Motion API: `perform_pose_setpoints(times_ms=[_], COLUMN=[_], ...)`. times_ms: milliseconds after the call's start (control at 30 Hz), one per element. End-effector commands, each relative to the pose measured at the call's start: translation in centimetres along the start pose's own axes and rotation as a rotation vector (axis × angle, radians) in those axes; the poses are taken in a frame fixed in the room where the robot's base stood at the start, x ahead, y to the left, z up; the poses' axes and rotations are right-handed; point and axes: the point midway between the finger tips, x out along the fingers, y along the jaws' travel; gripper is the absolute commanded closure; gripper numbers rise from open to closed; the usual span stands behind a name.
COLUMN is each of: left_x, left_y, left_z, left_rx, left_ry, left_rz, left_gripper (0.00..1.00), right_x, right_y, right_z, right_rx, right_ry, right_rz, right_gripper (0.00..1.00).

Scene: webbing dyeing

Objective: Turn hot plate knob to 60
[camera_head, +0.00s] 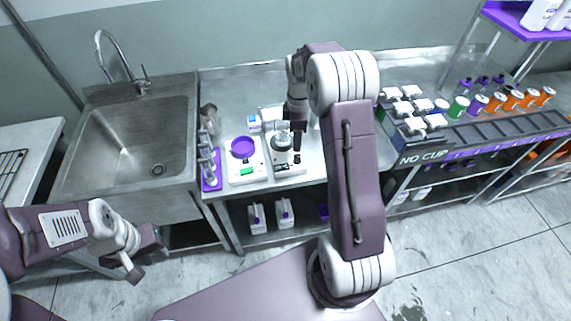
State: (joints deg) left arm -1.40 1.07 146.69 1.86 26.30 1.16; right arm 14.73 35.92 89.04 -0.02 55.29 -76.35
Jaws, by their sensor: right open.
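The white hot plate (290,169) stands on the steel counter, left of centre in the head view. A small glass vessel (282,143) appears to be on top of it. Its front carries a dark display and small dark controls; the knob cannot be made out clearly. My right gripper (289,133) reaches down over the hot plate, with open jaws close to the vessel and the plate's front right part. Contact with the knob cannot be told. My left gripper (146,257) hangs low at the left, in front of the sink and away from the hot plate; its opening is unclear.
A scale with a purple pan (243,147) stands just left of the hot plate. A purple rack (211,183) is farther left, beside the sink (125,140). Black trays (470,137) and several bottles fill the right side. My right arm covers the counter's middle.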

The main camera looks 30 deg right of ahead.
Motion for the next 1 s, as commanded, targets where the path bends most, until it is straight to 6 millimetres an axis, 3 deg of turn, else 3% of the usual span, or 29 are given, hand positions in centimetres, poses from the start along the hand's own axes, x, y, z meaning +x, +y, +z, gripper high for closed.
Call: perform_pose_setpoints(times_ms=[167,400,600,900,1000], left_x=[-0.1,-0.8,-1.1,-1.0,-1.0], left_y=[0.0,0.0,0.0,0.0,0.0], left_z=[-0.1,-0.1,-0.1,-0.1,-0.1], left_rx=[0.001,0.0,0.0,0.0,0.0], left_ry=[0.001,0.0,0.0,0.0,0.0], left_rz=[0.0,0.0,0.0,0.0,0.0], left_gripper=[0.71,0.71,0.71,0.71,0.71], right_x=[0.8,5.6,8.4,8.9,8.9], right_y=[0.0,-0.1,0.0,0.0,0.0], right_z=[0.1,0.0,0.0,0.0,0.0], right_rx=[0.003,0.002,0.003,0.002,0.003], right_ry=[0.0,0.0,0.0,0.001,0.001], right_rz=[0.0,-0.002,0.001,0.005,0.004], right_gripper=[0.55,0.55,0.55,0.55,0.8])
